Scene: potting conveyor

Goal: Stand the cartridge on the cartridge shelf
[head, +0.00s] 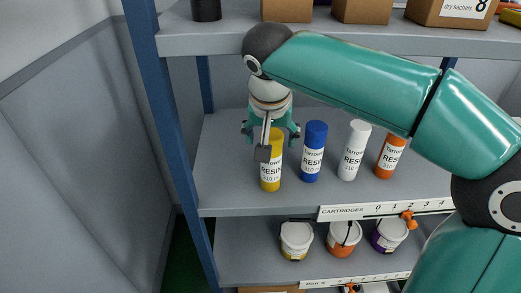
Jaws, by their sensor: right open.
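A yellow resin cartridge (271,178) stands upright on the cartridge shelf (232,183), near its left end and close to the front edge. My right gripper (270,140) points down over it, with its fingers spread around or beside the upper part of the cartridge. The gripper is open; I cannot tell whether any finger touches it. The cartridge's top is partly hidden by the gripper. My left gripper is out of view.
A blue cartridge (314,150), a white cartridge (354,150) and an orange cartridge (391,156) stand in a row to the right. The upper shelf (215,38) carries cardboard boxes (362,11). A blue post (167,130) bounds the left. Several pails (297,240) stand below.

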